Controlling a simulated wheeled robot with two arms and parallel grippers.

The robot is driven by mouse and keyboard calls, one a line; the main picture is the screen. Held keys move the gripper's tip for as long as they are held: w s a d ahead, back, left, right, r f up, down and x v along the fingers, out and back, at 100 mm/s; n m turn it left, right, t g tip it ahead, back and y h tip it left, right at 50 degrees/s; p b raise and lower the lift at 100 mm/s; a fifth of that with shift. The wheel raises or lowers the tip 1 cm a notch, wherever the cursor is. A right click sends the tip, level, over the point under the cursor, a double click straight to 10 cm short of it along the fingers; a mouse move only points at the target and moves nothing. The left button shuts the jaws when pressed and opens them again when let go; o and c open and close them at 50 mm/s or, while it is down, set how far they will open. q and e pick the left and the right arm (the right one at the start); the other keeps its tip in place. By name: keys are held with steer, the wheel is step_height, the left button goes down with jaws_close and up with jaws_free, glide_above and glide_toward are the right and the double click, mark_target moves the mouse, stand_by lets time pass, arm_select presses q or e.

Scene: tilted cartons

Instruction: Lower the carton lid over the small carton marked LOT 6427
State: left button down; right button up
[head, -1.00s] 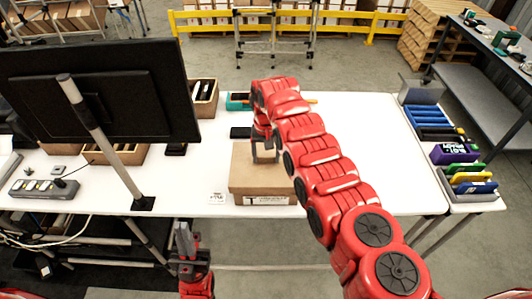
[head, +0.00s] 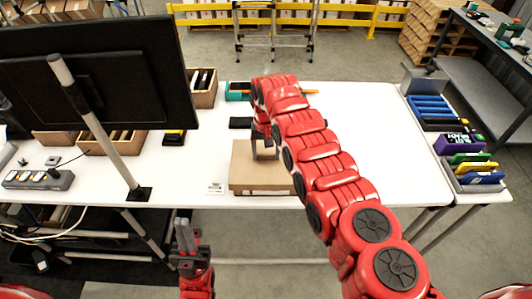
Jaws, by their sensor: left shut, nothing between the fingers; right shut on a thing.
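A brown cardboard lid (head: 255,175) sits at the front edge of the white table, low over a carton. Its top is flat and looks level. Only a thin brown front band (head: 262,189) shows below the top, and no LOT marking is readable. I cannot tell whether the lid rests fully down. My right gripper (head: 265,156) points down at the lid's top, shut on the lid; my red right arm hides the lid's right side. My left gripper (head: 184,232) is shut and empty, pointing up in front of the table, left of the carton.
A black monitor (head: 110,75) on a grey pole stands to the left. A small white card (head: 215,188) lies left of the lid. A dark flat item (head: 240,123) lies behind it. Bins and colored trays (head: 472,168) line the right end. Table to the right is clear.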

steer(key=shift+f, duration=0.2)
stand_by(0.4)
stand_by(0.3)
steer(key=o, duration=1.1)
steer(key=shift+r, duration=0.1)
step_height(320, 180, up, 24)
steer(key=p, duration=0.9)
steer(key=shift+r+p, duration=0.15)
steer(key=shift+p, duration=0.25)
